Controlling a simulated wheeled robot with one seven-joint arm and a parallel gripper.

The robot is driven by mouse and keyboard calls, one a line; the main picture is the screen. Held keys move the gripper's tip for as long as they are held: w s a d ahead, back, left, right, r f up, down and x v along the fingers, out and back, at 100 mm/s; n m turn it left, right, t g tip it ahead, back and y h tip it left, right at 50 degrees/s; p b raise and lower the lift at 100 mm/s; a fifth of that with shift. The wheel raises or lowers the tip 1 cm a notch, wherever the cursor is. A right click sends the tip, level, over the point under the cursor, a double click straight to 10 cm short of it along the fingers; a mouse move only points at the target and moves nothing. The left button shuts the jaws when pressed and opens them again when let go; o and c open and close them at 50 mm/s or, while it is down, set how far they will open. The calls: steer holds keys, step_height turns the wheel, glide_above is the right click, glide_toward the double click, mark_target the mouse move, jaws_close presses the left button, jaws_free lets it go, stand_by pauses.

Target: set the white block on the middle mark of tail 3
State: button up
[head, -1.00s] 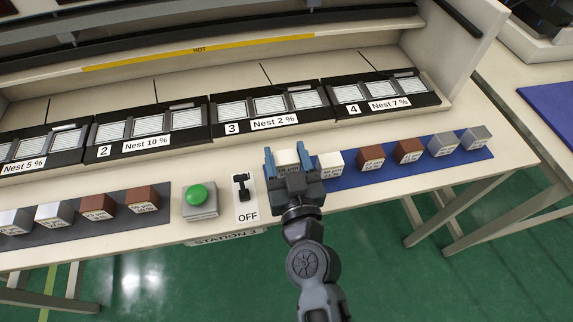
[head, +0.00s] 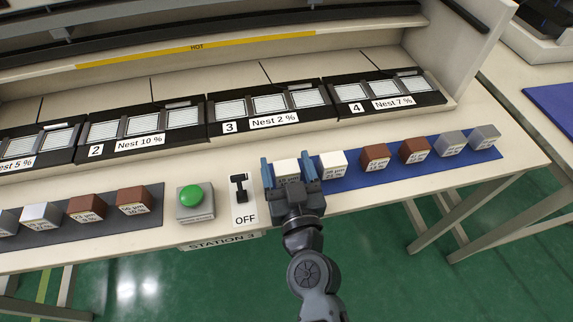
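My gripper (head: 288,170) is over the left end of the blue mat, in front of unit 3. Its two blue fingers stand on either side of a white block (head: 287,168) and appear closed on it. The block's label is partly hidden by the gripper. A second white block (head: 332,163) stands on the mat just right of the gripper. The black unit marked 3, "Nest 2 %" (head: 240,128), lies behind the gripper and has three pale plates in a row. Its middle plate (head: 270,104) is bare. No label reading "tail" is legible.
Brown and grey blocks (head: 414,149) stand to the right on the blue mat (head: 350,182). A green button (head: 191,196) and an OFF switch (head: 239,188) are left of the gripper. A yellow "HOT" strip (head: 200,48) runs along the back. Bench surface between mat and units is clear.

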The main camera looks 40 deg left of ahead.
mark_target(287, 177)
steer(key=shift+o, duration=0.6)
steer(key=shift+s+d, duration=0.1)
steer(key=b+v, duration=0.1)
steer(key=v, duration=0.5)
steer(key=shift+s+f, duration=0.2)
steer(key=shift+s, duration=0.1)
steer(key=shift+s+d, duration=0.35)
steer(key=shift+d, duration=0.1)
steer(key=shift+r, duration=0.1)
